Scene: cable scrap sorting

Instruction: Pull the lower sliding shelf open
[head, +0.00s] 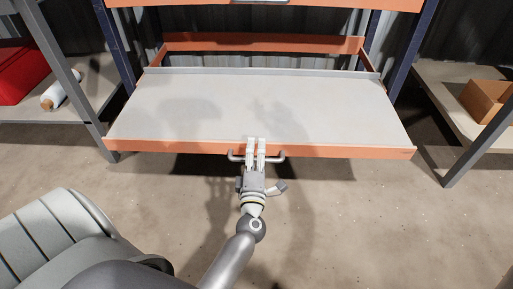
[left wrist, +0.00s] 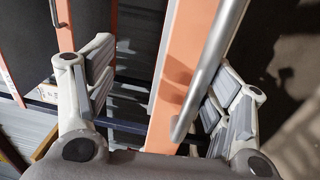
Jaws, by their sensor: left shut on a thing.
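The lower sliding shelf (head: 330,110) is a wide grey board with an orange front lip (head: 350,152). It stands out in front of the blue uprights and its top is empty. A grey bar handle (head: 276,157) is fixed at the middle of the lip; the handle (left wrist: 212,70) and orange lip (left wrist: 188,55) also show in the left wrist view. My left gripper (head: 256,148) is shut on the handle from the front, its fingers covering the handle's middle. In the left wrist view, its fingers (left wrist: 160,95) lie on either side of lip and handle. My right gripper is out of view.
An orange upper shelf edge (head: 200,3) crosses the top. A left side shelf (head: 95,85) holds a red bin (head: 22,70) and a white roll (head: 55,94). A right side shelf (head: 440,85) holds a cardboard box (head: 490,100). The concrete floor in front is clear.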

